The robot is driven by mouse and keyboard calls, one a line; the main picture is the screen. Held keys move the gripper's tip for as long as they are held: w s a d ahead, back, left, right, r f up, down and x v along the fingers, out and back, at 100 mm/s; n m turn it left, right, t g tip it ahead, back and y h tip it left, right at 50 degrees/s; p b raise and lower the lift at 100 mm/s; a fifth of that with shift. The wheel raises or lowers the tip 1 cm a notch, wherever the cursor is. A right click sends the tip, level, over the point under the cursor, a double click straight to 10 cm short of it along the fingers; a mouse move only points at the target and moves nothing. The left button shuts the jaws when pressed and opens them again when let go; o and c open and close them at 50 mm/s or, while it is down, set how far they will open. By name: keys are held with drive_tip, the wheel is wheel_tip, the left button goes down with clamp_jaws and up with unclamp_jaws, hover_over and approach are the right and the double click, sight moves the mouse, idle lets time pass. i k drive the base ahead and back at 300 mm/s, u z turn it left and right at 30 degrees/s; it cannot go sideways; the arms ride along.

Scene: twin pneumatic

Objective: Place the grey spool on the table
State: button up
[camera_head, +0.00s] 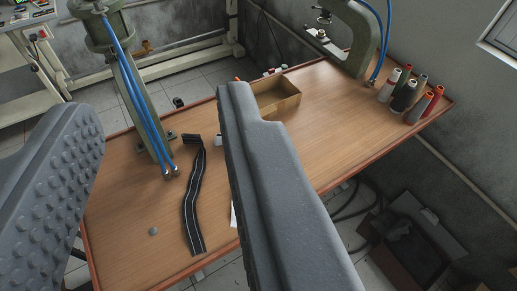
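My gripper (155,108) is open, with its two grey padded fingers wide apart and nothing held between them. Its fingers loom large over the wooden table (345,105). Several thread spools stand upright in a cluster at the table's far right. Among them are a pale grey-white spool (389,86) and a dark grey spool (404,96); I cannot tell which is the task's grey spool. The cluster is well to the right of my gripper and not touched by it. The right finger hides part of the table's middle.
Two green press machines (148,125) (357,40) with blue hoses rise from the table. An open cardboard box (278,98) sits at the back. A black strap (194,195) and a small grey disc (153,231) lie at left. Bare table lies between the box and spools.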

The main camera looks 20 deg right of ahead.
sight(329, 73)
drive_tip(key=u, duration=0.1)
drive_tip(key=i, duration=1)
drive_tip(key=z, duration=0.1)
